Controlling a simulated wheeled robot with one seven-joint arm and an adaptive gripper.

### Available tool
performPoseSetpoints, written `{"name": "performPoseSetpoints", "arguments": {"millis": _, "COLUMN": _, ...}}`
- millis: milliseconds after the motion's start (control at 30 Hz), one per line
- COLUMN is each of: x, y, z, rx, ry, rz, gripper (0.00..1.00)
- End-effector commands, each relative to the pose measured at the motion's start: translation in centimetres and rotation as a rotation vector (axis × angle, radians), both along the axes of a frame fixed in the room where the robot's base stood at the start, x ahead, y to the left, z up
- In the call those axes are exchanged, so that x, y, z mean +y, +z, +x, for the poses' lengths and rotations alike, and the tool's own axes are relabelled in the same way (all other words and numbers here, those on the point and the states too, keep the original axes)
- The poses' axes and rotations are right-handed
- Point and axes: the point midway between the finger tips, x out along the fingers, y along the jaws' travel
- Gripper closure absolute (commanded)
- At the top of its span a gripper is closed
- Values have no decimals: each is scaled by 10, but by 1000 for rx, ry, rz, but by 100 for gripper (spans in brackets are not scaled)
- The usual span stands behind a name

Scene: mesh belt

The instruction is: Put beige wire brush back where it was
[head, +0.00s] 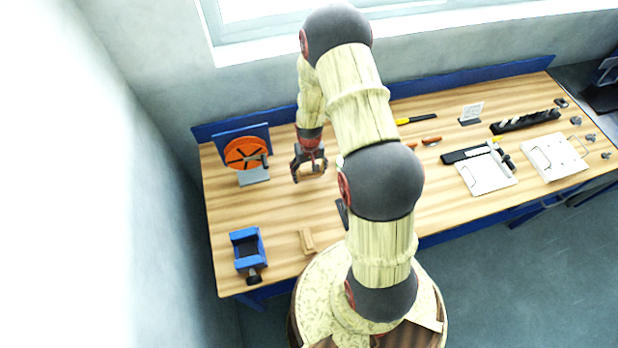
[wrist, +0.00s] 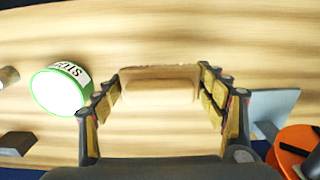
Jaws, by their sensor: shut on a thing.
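My gripper (head: 311,172) is over the left half of the workbench, to the right of the orange disc. In the wrist view its fingers (wrist: 160,95) are shut on the beige wire brush (wrist: 160,80), which spans the space between the fingertips as a pale tan block. Its bristles cannot be made out. The held brush also shows as a small tan piece in the head view. It appears to be above the bench top.
An orange disc on a stand (head: 246,153) and a blue vise (head: 247,247) are at left. A tan wooden block (head: 307,241) lies near the front edge. A green-rimmed tin (wrist: 62,88) is beside my gripper. White trays (head: 486,172) are at right.

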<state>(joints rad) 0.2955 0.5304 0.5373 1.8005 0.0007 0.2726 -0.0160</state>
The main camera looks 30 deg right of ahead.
Motion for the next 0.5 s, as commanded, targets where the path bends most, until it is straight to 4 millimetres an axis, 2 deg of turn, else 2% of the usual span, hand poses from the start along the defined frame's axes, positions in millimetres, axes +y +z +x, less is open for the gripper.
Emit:
{"name": "performPoseSetpoints", "arguments": {"millis": 100, "x": -3, "y": -14, "z": 6, "rx": 1, "ry": 0, "rz": 0, "gripper": 52}}
{"name": "performPoseSetpoints", "arguments": {"millis": 267, "x": -2, "y": -37, "z": 5, "rx": 2, "ry": 0, "rz": 1, "gripper": 52}}
{"name": "performPoseSetpoints", "arguments": {"millis": 500, "x": -2, "y": -37, "z": 5, "rx": -1, "ry": 0, "rz": 0, "gripper": 52}}
